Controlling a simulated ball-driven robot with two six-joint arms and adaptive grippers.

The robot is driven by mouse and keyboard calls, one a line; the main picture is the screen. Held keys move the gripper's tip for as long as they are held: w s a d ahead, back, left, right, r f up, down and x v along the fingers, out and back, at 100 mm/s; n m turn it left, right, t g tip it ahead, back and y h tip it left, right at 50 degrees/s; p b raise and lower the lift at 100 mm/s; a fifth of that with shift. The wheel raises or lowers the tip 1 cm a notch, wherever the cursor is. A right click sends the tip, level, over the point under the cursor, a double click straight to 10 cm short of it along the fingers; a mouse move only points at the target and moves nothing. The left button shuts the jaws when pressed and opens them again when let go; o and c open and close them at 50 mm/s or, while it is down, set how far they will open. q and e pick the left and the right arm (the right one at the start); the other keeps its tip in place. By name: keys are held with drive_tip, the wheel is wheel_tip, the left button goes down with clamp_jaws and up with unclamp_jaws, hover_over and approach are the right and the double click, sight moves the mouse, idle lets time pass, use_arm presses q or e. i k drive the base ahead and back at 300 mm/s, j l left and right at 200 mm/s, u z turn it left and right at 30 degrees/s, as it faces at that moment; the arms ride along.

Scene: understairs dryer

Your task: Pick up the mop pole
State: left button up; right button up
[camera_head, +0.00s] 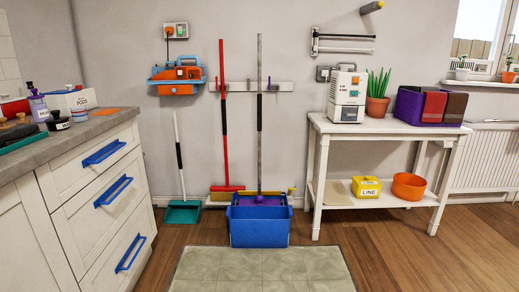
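The mop pole (260,80) is a long, thin grey pole with a dark grip section partway up. It stands upright against the back wall, in front of a wall rail (240,87). Its lower end goes down to a purple part (262,200) behind the front rim of a blue bucket (258,228). The mop's bottom is hidden by the bucket. Neither of my grippers shows in the head view.
A red-handled broom (223,120) stands just left of the pole, and a green dustpan (184,212) further left. A drawer counter (105,190) is at left, a white table (388,126) at right. A pale mat (262,265) lies in front.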

sight(258, 197)
drive_tip(key=i, duration=0.95)
drive_tip(key=i+l, duration=0.15)
drive_tip(key=i, duration=0.15)
drive_tip(key=z, duration=0.05)
